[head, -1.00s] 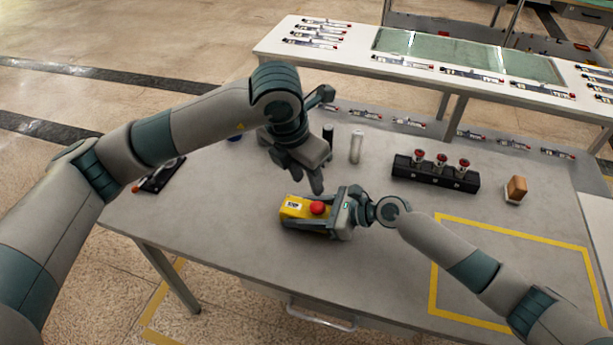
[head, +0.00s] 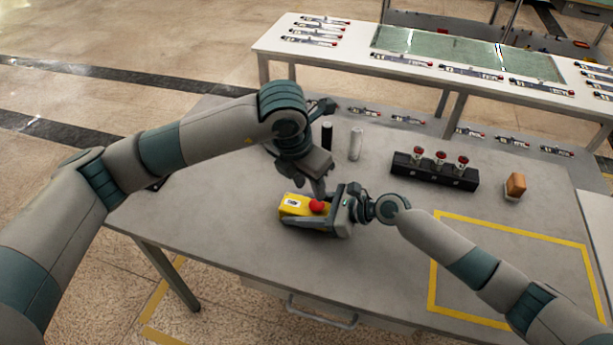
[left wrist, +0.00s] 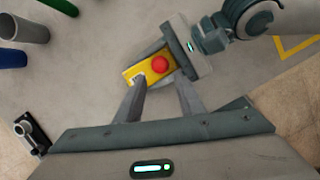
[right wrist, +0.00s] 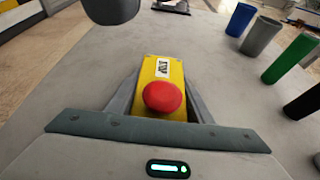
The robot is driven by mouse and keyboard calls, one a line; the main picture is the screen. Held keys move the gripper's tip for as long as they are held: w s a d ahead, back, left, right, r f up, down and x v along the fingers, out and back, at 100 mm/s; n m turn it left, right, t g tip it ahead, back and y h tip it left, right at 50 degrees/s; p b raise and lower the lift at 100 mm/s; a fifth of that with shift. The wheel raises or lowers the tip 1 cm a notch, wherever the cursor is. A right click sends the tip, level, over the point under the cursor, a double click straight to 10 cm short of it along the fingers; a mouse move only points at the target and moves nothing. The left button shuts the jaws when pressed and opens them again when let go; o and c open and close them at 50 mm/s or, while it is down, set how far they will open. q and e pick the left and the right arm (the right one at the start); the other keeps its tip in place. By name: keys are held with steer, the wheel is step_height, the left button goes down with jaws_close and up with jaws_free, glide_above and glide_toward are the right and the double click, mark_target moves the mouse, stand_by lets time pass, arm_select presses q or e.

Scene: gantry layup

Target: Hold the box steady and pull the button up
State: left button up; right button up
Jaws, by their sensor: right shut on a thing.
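The yellow box (head: 293,206) with a red mushroom button (head: 317,206) on top sits on the grey table. My right gripper (head: 308,219) is shut on the box, with a finger along each long side, as the right wrist view shows around the box (right wrist: 162,70) and button (right wrist: 163,97). My left gripper (head: 320,190) points down just above the button. In the left wrist view its two fingers are open and apart, with the button (left wrist: 160,64) seen beyond and between their tips. I cannot tell whether they touch it.
A black block (head: 435,171) with red-topped pieces and an orange-brown block (head: 516,186) lie to the right. The yellow-outlined area (head: 432,275) at front right is mostly clear.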

mark_target(317, 205)
arm_select(q)
steer(key=x, duration=0.8)
steer(key=shift+f, duration=0.1)
steer(key=shift+c, duration=0.7)
steer(key=c, duration=0.5)
steer(key=shift+r, duration=0.25)
steer(key=o, duration=1.1)
steer(key=shift+s+d, duration=0.1)
steer(key=shift+d, duration=0.05)
